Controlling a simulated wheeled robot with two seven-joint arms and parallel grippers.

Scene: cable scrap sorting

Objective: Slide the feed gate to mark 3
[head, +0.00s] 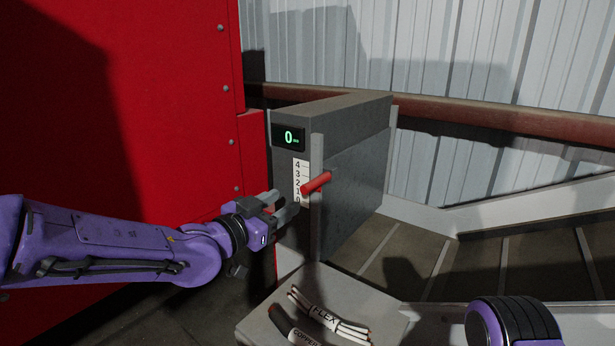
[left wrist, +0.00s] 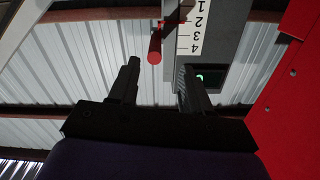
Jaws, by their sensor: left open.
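The feed gate (head: 352,200) is a dark grey panel between upright posts, with a red handle (head: 317,182) sticking out at its near edge. Beside the handle is a white scale (head: 300,170) marked 0 to 4; the handle is in the lower part, near 1 to 2, exact mark unclear. My left gripper (head: 284,203) is open and empty, just left of and a little below the handle. In the left wrist view the handle (left wrist: 155,46) lies ahead of the open fingers (left wrist: 159,66), not between them. My right gripper is out of view.
A display (head: 289,137) above the scale reads 0. A red cabinet wall (head: 130,110) stands left. Cable bundles labelled FLEX (head: 325,316) and COPPER lie on a grey surface (head: 255,320) below the gate. A ribbed chute or conveyor (head: 400,260) runs right.

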